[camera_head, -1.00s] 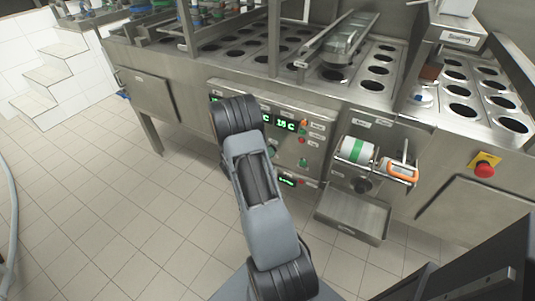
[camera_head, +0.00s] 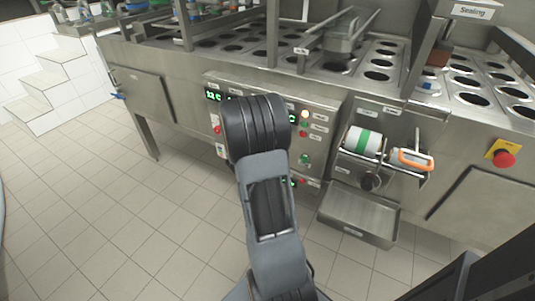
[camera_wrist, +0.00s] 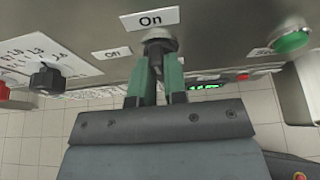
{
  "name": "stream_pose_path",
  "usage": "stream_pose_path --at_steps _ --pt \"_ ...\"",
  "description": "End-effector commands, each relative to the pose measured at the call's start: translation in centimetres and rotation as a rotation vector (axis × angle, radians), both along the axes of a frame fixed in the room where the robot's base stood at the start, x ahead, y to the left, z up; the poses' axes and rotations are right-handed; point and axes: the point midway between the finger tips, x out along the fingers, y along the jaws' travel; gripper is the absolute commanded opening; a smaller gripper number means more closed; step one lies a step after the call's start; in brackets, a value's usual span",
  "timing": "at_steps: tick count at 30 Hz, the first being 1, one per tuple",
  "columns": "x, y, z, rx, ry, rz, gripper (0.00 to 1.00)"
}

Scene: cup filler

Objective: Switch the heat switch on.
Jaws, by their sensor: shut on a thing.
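In the wrist view, a round dark switch knob (camera_wrist: 159,40) sits on the steel panel. A white "On" label (camera_wrist: 150,18) is just above it, and a second small label, apparently "Off" (camera_wrist: 112,53), is to its left. My gripper (camera_wrist: 157,62), with green fingers, is shut on this knob. The fingertips cover much of it, so I cannot tell its exact setting. In the head view, my arm hides the gripper and the knob in front of the steel control panel (camera_head: 325,108).
In the wrist view, a black knob (camera_wrist: 47,78) is at the left and a green button (camera_wrist: 290,38) at the right. In the head view, a roll holder with a green-banded roll (camera_head: 362,141) and a red emergency button (camera_head: 504,159) are to the right. The tiled floor is open at left.

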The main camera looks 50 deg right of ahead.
Motion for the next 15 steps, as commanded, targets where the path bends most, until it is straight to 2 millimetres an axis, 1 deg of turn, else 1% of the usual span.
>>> stream_pose_path --at_steps 15 --pt "0.02 0.02 0.03 0.010 -0.038 0.001 0.00"
